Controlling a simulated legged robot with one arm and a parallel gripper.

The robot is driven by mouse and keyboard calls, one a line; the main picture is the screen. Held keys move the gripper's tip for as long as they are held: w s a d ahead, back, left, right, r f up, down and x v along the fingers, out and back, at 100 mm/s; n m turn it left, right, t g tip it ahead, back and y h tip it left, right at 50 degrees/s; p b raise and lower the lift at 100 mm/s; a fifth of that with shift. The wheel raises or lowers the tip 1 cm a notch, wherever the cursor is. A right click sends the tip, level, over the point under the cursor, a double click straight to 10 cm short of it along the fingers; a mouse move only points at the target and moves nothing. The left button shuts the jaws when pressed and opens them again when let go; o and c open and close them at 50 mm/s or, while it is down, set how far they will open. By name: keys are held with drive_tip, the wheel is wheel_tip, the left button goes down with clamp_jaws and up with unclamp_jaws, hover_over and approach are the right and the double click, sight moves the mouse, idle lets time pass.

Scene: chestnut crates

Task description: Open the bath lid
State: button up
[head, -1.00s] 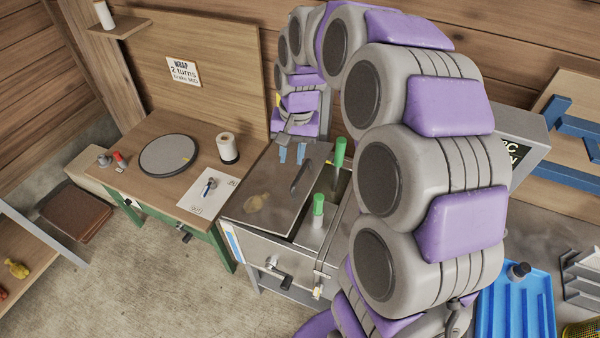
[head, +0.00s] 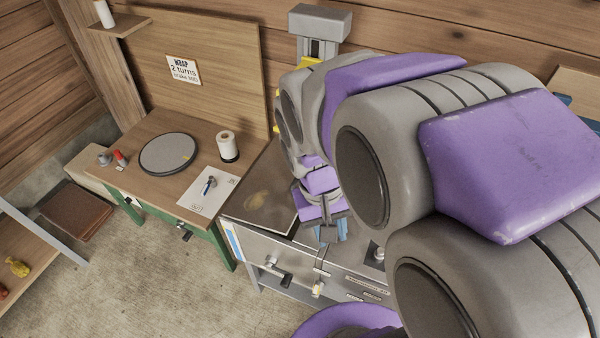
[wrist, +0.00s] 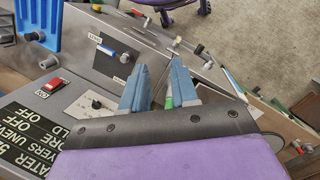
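The bath (head: 300,262) is the grey metal cabinet in the middle of the head view. Its dark flat lid (head: 262,200) lies across the left part of its top. The rest of the lid and its black handle are hidden behind my arm. My gripper (head: 334,231) is near the front edge of the bath's top, right of the visible lid. In the wrist view my gripper (wrist: 159,62) has its two blue fingers apart, with nothing clearly held. A bit of green (wrist: 168,103) shows between the fingers near their base, mostly hidden.
A wooden bench with a round grey turntable (head: 168,154) and a white roll (head: 228,147) stands left of the bath. A blue rack (wrist: 38,25), a red switch (wrist: 52,86) and a blue-handled knob (wrist: 107,50) show in the wrist view.

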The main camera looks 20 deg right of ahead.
drive_tip(key=w+d+m+g+h, duration=0.2)
drive_tip(key=w+d+h, duration=0.3)
drive_tip(key=w+d, duration=0.25)
drive_tip(key=w+f+h, duration=0.2)
drive_tip(key=w+h, duration=0.3)
drive_tip(key=w, duration=0.8)
drive_tip(key=w+a+f+n+t+h+b, duration=0.1)
drive_tip(key=w+a+f+t+h, duration=0.15)
drive_tip(key=w+a+f, duration=0.65)
drive_tip(key=w+a+f+t+h+b, duration=0.1)
drive_tip(key=w+a+f+t, duration=0.2)
drive_tip(key=w+a+f, duration=0.5)
drive_tip(key=shift+g, duration=0.25)
drive_tip(key=s+x, duration=0.1)
drive_tip(key=x, duration=0.5)
drive_tip(key=s+f+b+x, duration=0.1)
drive_tip(key=x, duration=0.5)
drive_tip(key=s+f+x, duration=0.1)
drive_tip(key=x, duration=0.5)
drive_tip(key=shift+s+b, duration=0.25)
drive_tip(key=shift+b, duration=0.1)
clamp_jaws()
